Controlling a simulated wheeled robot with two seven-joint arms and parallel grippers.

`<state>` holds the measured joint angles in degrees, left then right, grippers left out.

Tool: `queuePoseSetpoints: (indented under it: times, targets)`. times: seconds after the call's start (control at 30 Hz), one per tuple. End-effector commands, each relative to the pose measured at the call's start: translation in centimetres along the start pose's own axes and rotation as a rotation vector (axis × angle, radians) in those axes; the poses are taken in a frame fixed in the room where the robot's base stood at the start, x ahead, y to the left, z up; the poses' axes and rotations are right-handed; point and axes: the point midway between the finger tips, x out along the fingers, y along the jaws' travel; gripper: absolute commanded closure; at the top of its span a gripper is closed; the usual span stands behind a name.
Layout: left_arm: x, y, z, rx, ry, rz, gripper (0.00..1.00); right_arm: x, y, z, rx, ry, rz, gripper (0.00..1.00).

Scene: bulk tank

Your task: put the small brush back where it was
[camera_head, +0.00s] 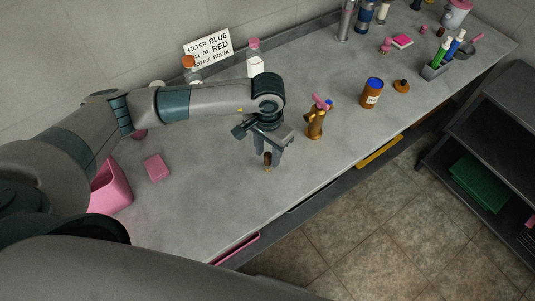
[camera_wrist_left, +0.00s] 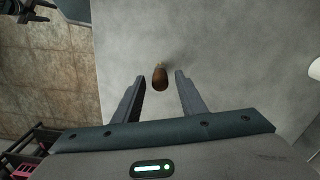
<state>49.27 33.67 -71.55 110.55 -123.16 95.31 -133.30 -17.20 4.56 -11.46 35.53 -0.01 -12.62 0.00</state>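A small brown object (camera_head: 268,160), which looks like the small brush's handle, is at the counter's middle. In the left wrist view it is a brown oval (camera_wrist_left: 160,77) between the fingertips, with gaps on both sides. My left gripper (camera_head: 267,153) points down over the counter with its fingers apart around it. The bristles are not clear in either view. I cannot tell whether the brush stands on the counter.
A brown spray bottle (camera_head: 316,122) with a pink top stands close right of my gripper. A brown jar (camera_head: 371,94) with a blue lid is further right. A pink bin (camera_head: 110,187) and pink sponge (camera_head: 157,168) are left. The counter (camera_head: 205,205) in front is clear.

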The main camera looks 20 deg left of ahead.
Motion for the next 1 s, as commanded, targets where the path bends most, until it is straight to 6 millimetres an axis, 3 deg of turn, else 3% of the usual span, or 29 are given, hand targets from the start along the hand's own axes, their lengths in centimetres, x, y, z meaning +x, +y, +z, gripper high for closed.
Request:
queuePoseSetpoints:
  times: [0.6, 1.0]
  targets:
    - [-9.7, 0.0, 0.0, 0.000, 0.002, -0.001, 0.62, 3.6, 0.0, 0.3, 0.000, 0.000, 0.001, 0.44]
    - [-10.9, 0.0, 0.1, 0.001, -0.001, -0.001, 0.62, 3.7, 0.0, 0.3, 0.000, 0.000, 0.001, 0.44]
